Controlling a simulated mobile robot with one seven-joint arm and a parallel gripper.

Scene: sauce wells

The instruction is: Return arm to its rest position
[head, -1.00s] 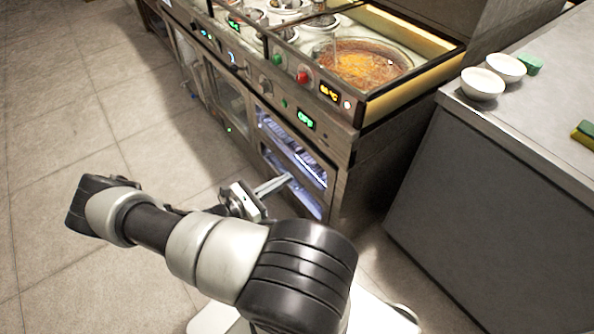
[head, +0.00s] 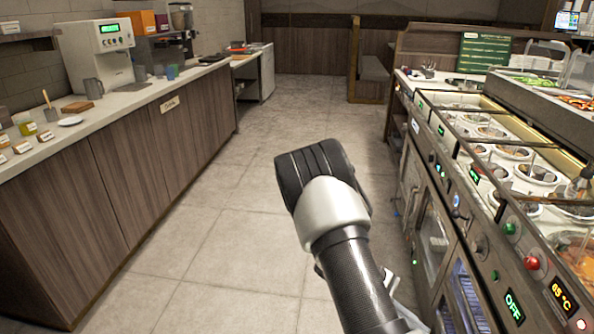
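My arm reaches up from the lower right of the head view, its dark and pale links over the tiled floor. My gripper's fingers are not clearly in view; only a small grey metal part shows beside the arm at the bottom, mostly hidden behind it. I cannot see whether anything is held. The sauce well counter (head: 466,183) runs along the right, with several round wells under its frame. The arm is left of the counter front and appears apart from it.
A wood-fronted counter (head: 150,180) stands on the left with a coffee machine (head: 97,57) and small cups. The tiled floor (head: 230,240) between the counters is clear. A green menu board (head: 484,52) stands at the back right. A bench is at the far end.

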